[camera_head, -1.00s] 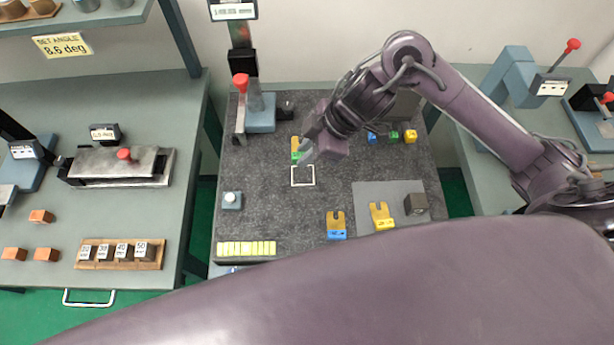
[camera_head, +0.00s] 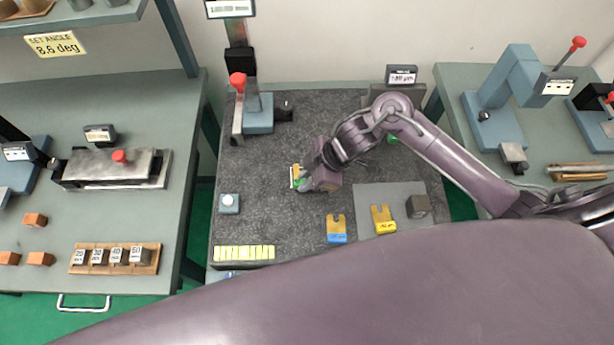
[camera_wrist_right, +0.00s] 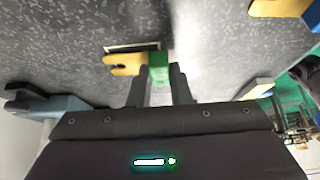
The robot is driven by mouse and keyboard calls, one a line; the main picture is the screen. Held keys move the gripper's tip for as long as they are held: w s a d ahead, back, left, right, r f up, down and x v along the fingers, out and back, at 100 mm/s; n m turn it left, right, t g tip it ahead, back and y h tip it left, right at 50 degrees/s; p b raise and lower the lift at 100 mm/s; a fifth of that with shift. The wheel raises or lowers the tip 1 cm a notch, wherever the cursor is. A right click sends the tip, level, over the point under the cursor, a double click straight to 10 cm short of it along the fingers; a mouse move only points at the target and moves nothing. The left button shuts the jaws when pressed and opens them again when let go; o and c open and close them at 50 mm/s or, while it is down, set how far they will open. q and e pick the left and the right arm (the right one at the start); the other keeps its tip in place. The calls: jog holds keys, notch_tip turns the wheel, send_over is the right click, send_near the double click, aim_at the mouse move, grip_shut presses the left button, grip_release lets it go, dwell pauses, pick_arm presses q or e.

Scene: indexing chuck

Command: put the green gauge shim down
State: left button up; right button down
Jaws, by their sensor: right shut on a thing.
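The green gauge shim (camera_head: 296,172) is a forked gold plate with a green end. It also shows in the wrist view (camera_wrist_right: 128,64), its green end at the fingertips. My right gripper (camera_head: 304,183) is shut on that green end; its two fingers (camera_wrist_right: 160,82) show in the wrist view. The shim is over or on the white outlined square (camera_wrist_right: 130,47), which it partly covers. I cannot tell whether it touches the dark mat. My left gripper is not in view.
A blue-tabbed shim (camera_head: 336,228) and a yellow-tabbed shim (camera_head: 384,219) lie to the right, near a dark block (camera_head: 417,206). A small button box (camera_head: 229,203) stands left. A red-knobbed gauge stand (camera_head: 258,113) is behind. A yellow strip row (camera_head: 244,252) lies in front.

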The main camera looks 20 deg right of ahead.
jog(key=shift+f, duration=0.2)
jog(key=c, duration=1.3)
grip_release()
jog(key=shift+c, duration=0.2)
jog(key=shift+r, duration=0.1)
jog(key=shift+r, duration=0.2)
jog(key=v, duration=1.2)
jog(key=shift+s+f, duration=0.1)
jog(key=shift+f, duration=0.05)
